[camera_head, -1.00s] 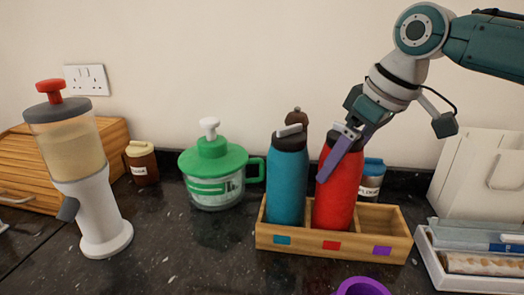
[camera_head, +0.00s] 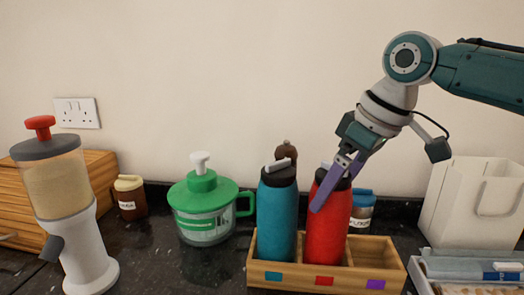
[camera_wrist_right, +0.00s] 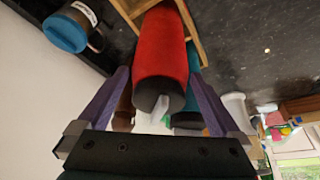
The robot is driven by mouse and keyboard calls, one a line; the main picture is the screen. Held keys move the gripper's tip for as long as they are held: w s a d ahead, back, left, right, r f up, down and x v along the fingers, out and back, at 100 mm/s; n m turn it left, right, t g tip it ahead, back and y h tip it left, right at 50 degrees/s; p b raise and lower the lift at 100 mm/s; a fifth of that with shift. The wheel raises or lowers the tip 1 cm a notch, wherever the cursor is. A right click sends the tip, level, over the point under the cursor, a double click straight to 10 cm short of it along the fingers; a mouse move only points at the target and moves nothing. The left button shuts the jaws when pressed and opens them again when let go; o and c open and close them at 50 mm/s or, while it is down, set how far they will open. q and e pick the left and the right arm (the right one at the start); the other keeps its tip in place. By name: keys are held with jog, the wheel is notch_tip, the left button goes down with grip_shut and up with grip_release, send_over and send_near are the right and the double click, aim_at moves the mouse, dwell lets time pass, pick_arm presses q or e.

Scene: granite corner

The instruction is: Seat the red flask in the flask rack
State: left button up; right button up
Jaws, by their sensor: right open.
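The red flask (camera_head: 328,228) stands upright in the middle compartment of the wooden flask rack (camera_head: 300,278), behind the red label. My right gripper (camera_head: 325,192) is open at the flask's upper part, one purple finger showing in front of it. In the right wrist view the red flask (camera_wrist_right: 161,50) lies between the two spread fingers of the right gripper (camera_wrist_right: 160,78), with a gap at least on the left side. The flask's lower end is hidden by the rack's front wall. My left gripper is not in view.
A teal flask (camera_head: 277,222) fills the rack's left compartment; the right one looks empty. A blue-lidded jar (camera_head: 361,212) stands behind the rack. A green-lidded jug (camera_head: 207,212) and a dispenser (camera_head: 62,195) stand left. A white bag (camera_head: 470,205) and tray (camera_head: 428,284) are right.

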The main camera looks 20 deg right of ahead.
jog(key=v, duration=1)
